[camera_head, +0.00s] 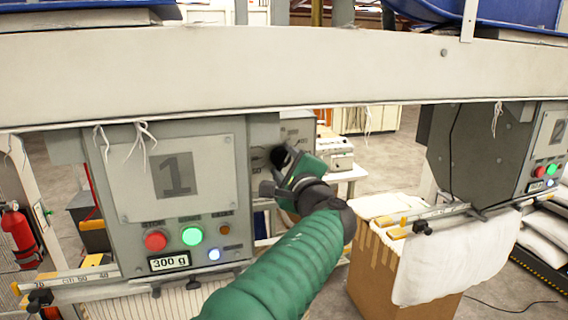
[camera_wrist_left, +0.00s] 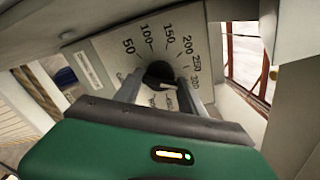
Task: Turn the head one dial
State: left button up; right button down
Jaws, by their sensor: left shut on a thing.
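The head one machine (camera_head: 180,190) is a grey box with a large "1" plate, a red button, a lit green button and a "300 g" label. Its dial panel (camera_head: 297,130) is on the right side face. The dial (camera_wrist_left: 160,76) is a black knob on a scale marked from 50 up to 300. My left gripper (camera_head: 278,172), with a green arm, is at the panel. In the left wrist view its fingers (camera_wrist_left: 160,95) are on either side of the knob and shut on it. Part of the dial is hidden behind the gripper in the head view. My right gripper is not in view.
A long beige beam (camera_head: 280,65) crosses above the machine. A cardboard box (camera_head: 375,275) with white cloth stands to the right, below the head two machine (camera_head: 490,150). A red fire extinguisher (camera_head: 20,237) is at the far left.

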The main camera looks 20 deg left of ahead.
pick_arm(q)
jog(key=shift+b, duration=0.45)
jog(key=n+b, duration=0.3)
jog(key=b, duration=0.2)
jog(key=shift+a+f, duration=0.1)
jog(key=shift+f, duration=0.1)
jog(key=shift+r+n+b, duration=0.1)
jog(key=shift+n+b, duration=1.25)
jog(key=shift+n, duration=0.15)
jog(key=o, duration=1.3)
jog(key=shift+o, duration=0.3)
jog(key=shift+a, duration=0.15)
